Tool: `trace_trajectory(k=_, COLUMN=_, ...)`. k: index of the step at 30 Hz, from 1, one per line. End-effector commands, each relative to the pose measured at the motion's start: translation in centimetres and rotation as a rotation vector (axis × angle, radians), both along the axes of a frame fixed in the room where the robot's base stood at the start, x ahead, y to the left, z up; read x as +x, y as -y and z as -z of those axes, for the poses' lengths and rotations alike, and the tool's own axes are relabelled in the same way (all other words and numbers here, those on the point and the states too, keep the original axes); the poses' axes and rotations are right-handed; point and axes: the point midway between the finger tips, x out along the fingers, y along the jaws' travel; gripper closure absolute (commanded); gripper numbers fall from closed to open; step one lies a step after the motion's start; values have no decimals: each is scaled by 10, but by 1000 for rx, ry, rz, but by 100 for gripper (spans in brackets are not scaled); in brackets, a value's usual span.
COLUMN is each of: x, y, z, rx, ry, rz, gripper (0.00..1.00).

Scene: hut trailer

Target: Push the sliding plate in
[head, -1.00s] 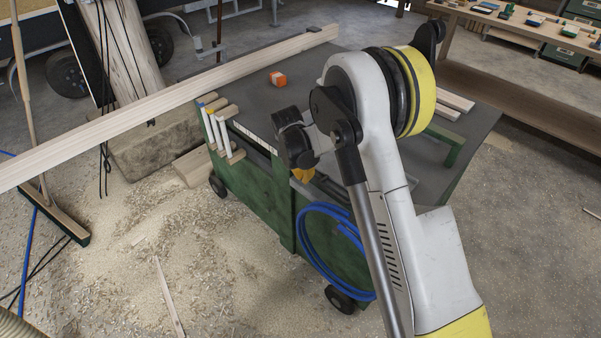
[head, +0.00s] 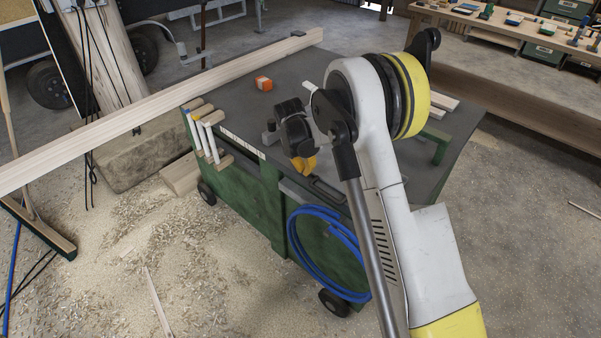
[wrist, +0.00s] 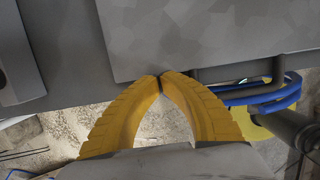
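The sliding plate shows in the wrist view as a flat grey slab (wrist: 215,35) with a straight front edge. A dark bar handle (wrist: 242,88) runs along that edge at the right; it seems to show in the head view too (head: 326,190). My gripper (wrist: 160,78) has its yellow fingers together at the tips, with nothing between them. The tips are at the plate's front edge, left of the handle; I cannot tell whether they touch it. In the head view my gripper (head: 302,164) is above the front edge of the green cart, and my arm hides part of its top.
A long timber beam (head: 150,115) crosses at left. A workbench (head: 510,100) stands at back right. Sawdust-covered floor is mostly open in front.

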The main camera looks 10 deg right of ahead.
Motion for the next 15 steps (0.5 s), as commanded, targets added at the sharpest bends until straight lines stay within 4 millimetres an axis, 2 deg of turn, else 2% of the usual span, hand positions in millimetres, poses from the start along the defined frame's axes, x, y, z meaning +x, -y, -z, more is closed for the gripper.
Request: trace_trajectory(k=15, x=75, y=106, z=0, rx=-3, ry=1, rz=7, gripper=100)
